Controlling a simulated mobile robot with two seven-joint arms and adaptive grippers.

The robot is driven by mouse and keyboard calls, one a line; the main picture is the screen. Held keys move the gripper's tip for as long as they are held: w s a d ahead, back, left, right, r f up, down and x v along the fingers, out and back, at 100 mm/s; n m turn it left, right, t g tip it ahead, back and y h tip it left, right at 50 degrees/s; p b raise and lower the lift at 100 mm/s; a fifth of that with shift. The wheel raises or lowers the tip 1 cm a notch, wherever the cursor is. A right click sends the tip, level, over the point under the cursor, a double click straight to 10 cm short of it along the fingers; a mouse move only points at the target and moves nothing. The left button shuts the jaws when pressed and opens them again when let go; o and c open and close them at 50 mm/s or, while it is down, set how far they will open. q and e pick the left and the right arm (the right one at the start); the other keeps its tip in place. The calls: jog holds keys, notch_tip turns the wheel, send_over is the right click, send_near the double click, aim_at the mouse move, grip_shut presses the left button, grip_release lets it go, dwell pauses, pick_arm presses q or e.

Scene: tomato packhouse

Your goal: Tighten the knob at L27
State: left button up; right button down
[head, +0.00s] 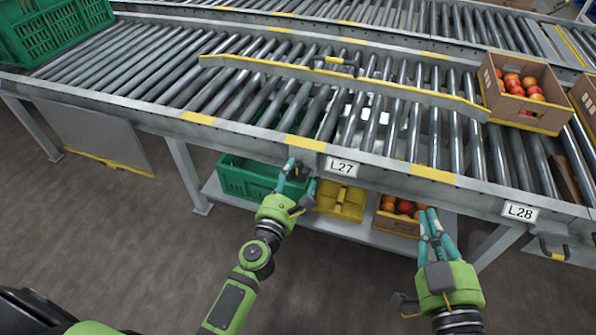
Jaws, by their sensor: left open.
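The white L27 label (342,167) is on the front rail of the roller conveyor. My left gripper (297,172) is just left of the label, at the rail's lower edge, with its fingers open. A small dark piece shows between its fingers; I cannot tell for sure whether it is the knob or whether the fingers touch it. The gripper hides part of the rail there. My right gripper (437,222) is below the rail, right of L27, holding nothing that I can see; its finger opening is unclear.
The L28 label (520,212) is further right, with a dark handle below. A green crate (243,188) and yellow crate (339,205) sit on the lower shelf.

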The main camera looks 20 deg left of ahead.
pick_arm(q)
jog(key=shift+w, duration=1.45)
jog(key=c, duration=1.2)
